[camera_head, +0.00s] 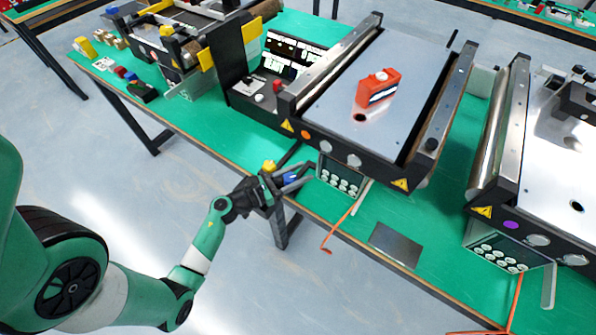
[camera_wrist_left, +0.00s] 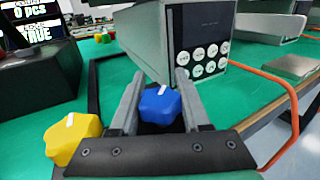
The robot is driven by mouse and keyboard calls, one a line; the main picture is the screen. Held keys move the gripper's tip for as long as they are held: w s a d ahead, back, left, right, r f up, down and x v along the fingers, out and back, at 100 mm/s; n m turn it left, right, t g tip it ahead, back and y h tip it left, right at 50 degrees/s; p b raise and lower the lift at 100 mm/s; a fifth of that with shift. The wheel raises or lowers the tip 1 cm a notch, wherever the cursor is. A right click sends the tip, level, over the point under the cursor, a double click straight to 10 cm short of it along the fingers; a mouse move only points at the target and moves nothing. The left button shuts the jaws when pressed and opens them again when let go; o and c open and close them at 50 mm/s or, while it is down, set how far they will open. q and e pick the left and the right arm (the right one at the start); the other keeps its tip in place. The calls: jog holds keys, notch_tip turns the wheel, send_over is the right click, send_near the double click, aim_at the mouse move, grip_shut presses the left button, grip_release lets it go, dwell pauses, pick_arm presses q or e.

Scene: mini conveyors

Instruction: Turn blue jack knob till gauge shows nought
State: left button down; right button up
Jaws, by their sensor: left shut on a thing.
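The blue jack knob (camera_wrist_left: 160,103) is low in the middle of the left wrist view, with a white mark on its top. It is small and partly covered in the head view (camera_head: 291,178). My left gripper (camera_head: 300,176) has its fingers on both sides of the blue knob and is shut on it; it also shows in the left wrist view (camera_wrist_left: 158,88). A yellow knob (camera_wrist_left: 73,139) with a white mark stands just left of the gripper, also in the head view (camera_head: 269,166). I cannot make out a gauge for the jack. My right gripper is not in view.
A grey box with round buttons (camera_wrist_left: 203,62) stands just beyond the fingers, under the conveyor (camera_head: 400,65). An orange cable (camera_wrist_left: 292,100) hangs at the right. A red object (camera_head: 377,88) lies on the conveyor top. A grey plate (camera_head: 396,244) lies on the green table.

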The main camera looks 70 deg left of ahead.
pick_arm(q)
jog(key=shift+d+m+h, duration=0.1)
jog(key=shift+m+h, duration=0.3)
jog(key=shift+h, duration=0.2)
jog(key=shift+c, duration=1.8)
grip_release()
jog(key=shift+w, duration=0.1)
